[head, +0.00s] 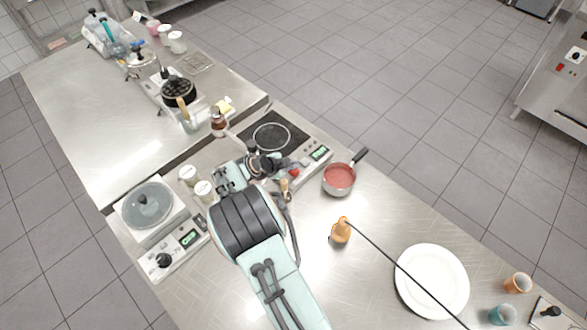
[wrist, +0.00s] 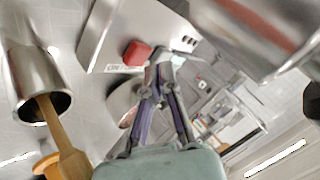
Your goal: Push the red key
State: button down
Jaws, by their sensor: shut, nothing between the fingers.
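The red key (head: 294,173) is a small red button on the front control panel of the black-topped cooker (head: 272,137). In the wrist view the red key (wrist: 137,52) stands up from the pale panel, left of and above my fingertips. My gripper (head: 300,163) is over the panel, close to the key. In the wrist view my gripper (wrist: 160,71) has its fingertips together and empty. A gap shows in the picture between the fingertips and the key; whether they touch anything is not clear.
A saucepan with red contents (head: 339,178) stands right of the panel. White-lidded jars (head: 204,190) stand left of my arm. In the wrist view a metal cylinder (wrist: 32,75) is close at left.

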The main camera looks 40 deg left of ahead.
aim_at(292, 172)
jog(key=shift+f, duration=0.35)
jog(key=shift+f, duration=0.4)
dwell(0.5)
jog(key=shift+r, duration=0.9)
jog(key=shift+r, duration=3)
